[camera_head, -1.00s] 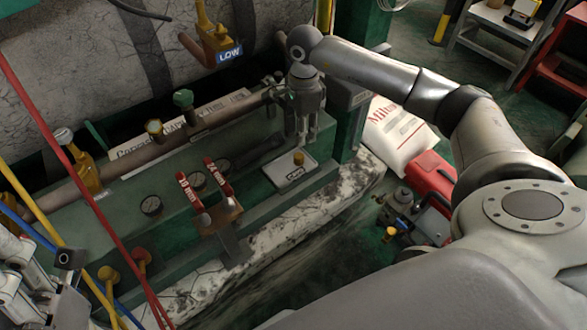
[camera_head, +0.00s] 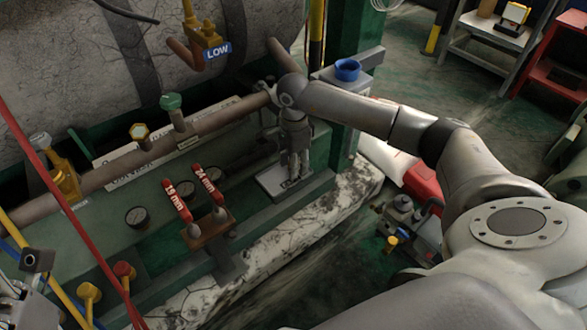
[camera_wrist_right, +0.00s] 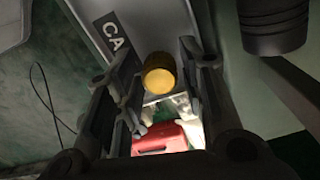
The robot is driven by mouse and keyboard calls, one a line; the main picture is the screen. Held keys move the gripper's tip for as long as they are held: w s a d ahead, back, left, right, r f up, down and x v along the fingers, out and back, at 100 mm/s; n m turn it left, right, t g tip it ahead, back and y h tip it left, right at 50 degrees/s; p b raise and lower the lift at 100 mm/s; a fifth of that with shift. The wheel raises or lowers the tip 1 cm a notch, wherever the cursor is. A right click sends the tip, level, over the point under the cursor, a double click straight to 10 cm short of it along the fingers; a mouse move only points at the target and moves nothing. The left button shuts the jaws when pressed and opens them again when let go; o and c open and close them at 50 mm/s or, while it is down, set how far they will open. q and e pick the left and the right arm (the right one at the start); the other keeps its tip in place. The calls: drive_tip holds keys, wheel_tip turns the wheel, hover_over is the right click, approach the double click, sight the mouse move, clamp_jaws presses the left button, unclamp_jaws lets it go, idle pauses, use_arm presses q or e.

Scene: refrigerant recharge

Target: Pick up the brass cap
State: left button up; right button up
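The brass cap (camera_wrist_right: 160,73) is a round yellow piece on a small light tray (camera_head: 270,183) marked CAP. In the right wrist view it lies between the two fingers of my right gripper (camera_wrist_right: 160,92), with a narrow gap seeming to show on each side. The right gripper (camera_head: 294,178) points down over the tray in the head view and hides the cap there. It looks open. Part of my left arm's end (camera_head: 22,285) shows at the lower left of the head view; its fingers cannot be made out.
Two red-handled tools marked 19 mm (camera_head: 177,200) and 24 mm (camera_head: 209,186) stand in a brown holder left of the tray. A pipe with a green-topped valve (camera_head: 171,103) runs behind.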

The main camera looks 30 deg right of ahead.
drive_tip(key=c, duration=0.8)
drive_tip(key=shift+r, duration=0.1)
